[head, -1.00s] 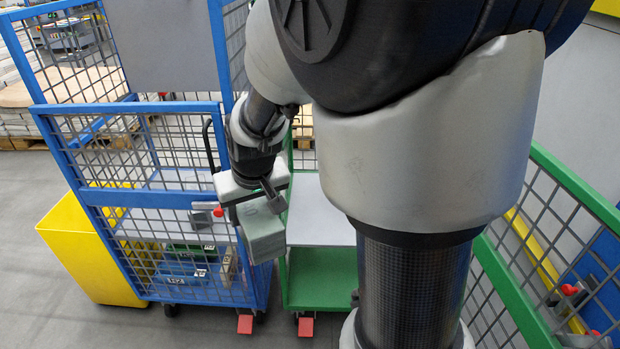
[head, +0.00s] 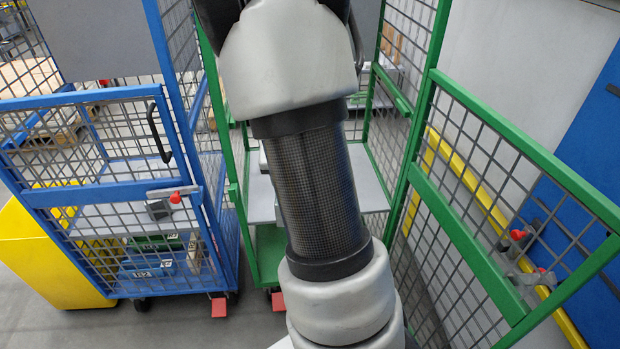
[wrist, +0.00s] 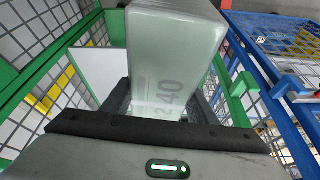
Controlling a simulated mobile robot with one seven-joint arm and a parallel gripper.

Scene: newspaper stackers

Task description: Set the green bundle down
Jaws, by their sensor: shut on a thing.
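The green bundle (wrist: 178,50) is a pale green block with dark printed digits, seen large in the wrist view. My gripper (wrist: 165,105) is shut on it, with a dark finger on either side. Behind the bundle, the wrist view shows a pale shelf (wrist: 97,66) within green cage framing. In the head view my own arm hides the gripper and the bundle. The green cage cart (head: 246,200) stands behind my arm with its mesh gate swung out to the right, and its pale shelf (head: 372,192) shows partly. Whether the bundle touches the shelf cannot be told.
A blue cage cart (head: 103,190) with a shut lower gate stands at the left, holding green and blue bundles low down. A yellow bin (head: 40,260) is at far left. The green gate (head: 470,240) blocks the right side. Grey floor shows in front.

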